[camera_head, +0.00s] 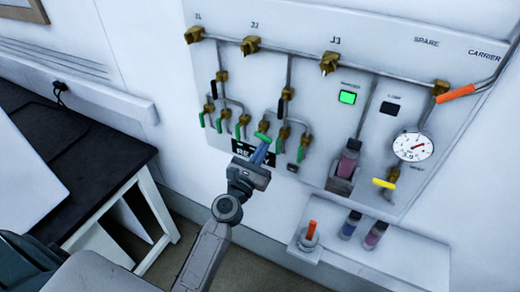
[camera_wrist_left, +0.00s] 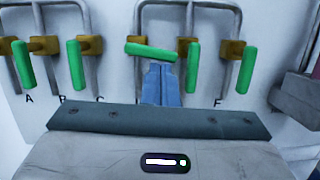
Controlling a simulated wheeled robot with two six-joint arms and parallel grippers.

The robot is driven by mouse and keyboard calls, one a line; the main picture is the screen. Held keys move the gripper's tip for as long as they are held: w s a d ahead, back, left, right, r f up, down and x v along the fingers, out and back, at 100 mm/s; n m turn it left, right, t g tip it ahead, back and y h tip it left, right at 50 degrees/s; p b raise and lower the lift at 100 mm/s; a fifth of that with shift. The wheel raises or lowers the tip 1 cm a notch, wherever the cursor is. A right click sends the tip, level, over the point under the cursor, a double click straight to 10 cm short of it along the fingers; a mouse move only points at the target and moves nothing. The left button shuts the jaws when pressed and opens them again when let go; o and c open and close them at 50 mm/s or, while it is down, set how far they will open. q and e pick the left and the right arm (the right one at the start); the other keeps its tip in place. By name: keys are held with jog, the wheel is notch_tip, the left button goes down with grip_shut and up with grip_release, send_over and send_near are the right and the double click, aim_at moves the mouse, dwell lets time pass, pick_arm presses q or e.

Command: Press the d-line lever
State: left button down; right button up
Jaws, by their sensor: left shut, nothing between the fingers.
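The d-line lever (camera_head: 264,138) is a green handle, fourth in a row of green levers on the white wall panel. It lies nearly level across its brass valve, while its neighbours hang down; it also shows in the left wrist view (camera_wrist_left: 152,51). My left gripper (camera_head: 260,152) is shut and empty, with its blue fingertips just below the lever. In the left wrist view the fingertips (camera_wrist_left: 161,68) meet the lever's lower edge in the picture; I cannot tell if they touch. The gripper hides the labels beneath. My right gripper is not in view.
Green levers flank it closely, left (camera_wrist_left: 75,65) and right (camera_wrist_left: 192,66). A display (camera_head: 241,149) sits partly behind my gripper. Right of it are a vial holder (camera_head: 340,185), a yellow handle (camera_head: 383,184) and a gauge (camera_head: 412,147). A dark-topped table (camera_head: 80,150) stands at the left.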

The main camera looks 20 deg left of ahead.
pick_arm(q)
jog(key=shift+d+r+n, duration=0.15)
jog(key=shift+n, duration=0.55)
